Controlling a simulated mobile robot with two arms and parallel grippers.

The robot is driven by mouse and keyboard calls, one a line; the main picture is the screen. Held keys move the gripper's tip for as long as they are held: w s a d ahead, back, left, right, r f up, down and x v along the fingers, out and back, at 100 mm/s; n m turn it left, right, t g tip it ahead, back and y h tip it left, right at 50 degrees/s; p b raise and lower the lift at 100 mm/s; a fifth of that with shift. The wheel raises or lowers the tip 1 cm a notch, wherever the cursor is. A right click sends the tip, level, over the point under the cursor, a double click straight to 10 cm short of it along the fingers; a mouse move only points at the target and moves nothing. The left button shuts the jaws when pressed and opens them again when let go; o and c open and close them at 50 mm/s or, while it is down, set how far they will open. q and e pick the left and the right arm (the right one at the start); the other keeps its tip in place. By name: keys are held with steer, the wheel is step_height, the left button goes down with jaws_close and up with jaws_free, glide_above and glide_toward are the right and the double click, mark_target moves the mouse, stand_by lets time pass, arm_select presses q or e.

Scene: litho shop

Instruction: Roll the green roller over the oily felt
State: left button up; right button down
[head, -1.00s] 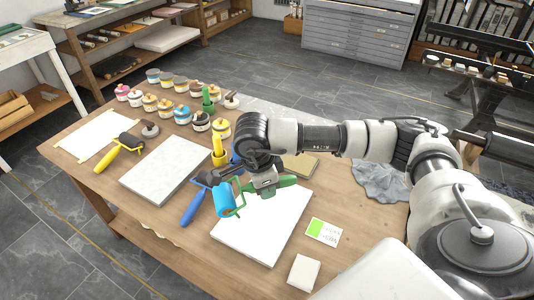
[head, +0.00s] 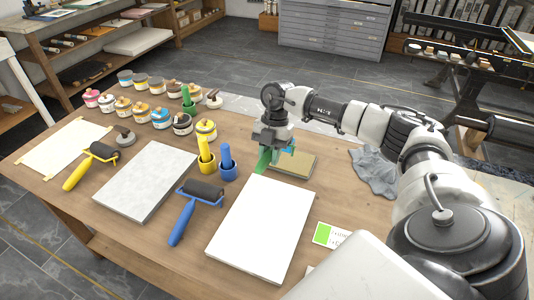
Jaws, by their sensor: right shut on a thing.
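My right gripper (head: 267,146) is shut on the green handle of the green roller (head: 263,161). The handle points down and toward the near left. The roller's light blue drum (head: 289,146) shows partly behind the gripper, at the far left part of the oily felt. The felt (head: 294,166) is a flat olive-tan pad on the table, behind the white slab. I cannot tell whether the drum touches the felt or hangs just above it. My left gripper is not in view.
A white slab (head: 262,228) lies in front of the felt, and a grey cloth (head: 373,172) lies to its right. Blue roller (head: 199,192), yellow roller (head: 101,153), grey slab (head: 147,180) and several ink jars (head: 160,118) are to the left. Green-marked card (head: 323,233) is at the near right.

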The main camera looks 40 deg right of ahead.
step_height(320, 180, down, 5)
steer(key=b, duration=0.4)
steer(key=shift+r, duration=0.1)
steer(key=w+d+b, duration=0.1)
steer(key=d, duration=0.1)
steer(key=w+d+b, duration=0.1)
steer(key=d+b, duration=0.1)
steer(key=shift+w, duration=0.1)
steer(key=shift+w+d+r+b, duration=0.15)
steer(key=shift+w+d+b, duration=0.25)
steer(key=shift+d+b, duration=0.4)
steer(key=shift+d, duration=0.15)
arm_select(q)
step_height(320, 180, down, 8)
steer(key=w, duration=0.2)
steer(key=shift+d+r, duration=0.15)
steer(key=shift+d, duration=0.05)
arm_select(e)
steer(key=shift+f, duration=0.4)
steer(key=shift+f, duration=0.15)
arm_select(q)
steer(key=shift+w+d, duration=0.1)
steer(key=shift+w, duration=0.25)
arm_select(e)
steer(key=shift+f, duration=0.4)
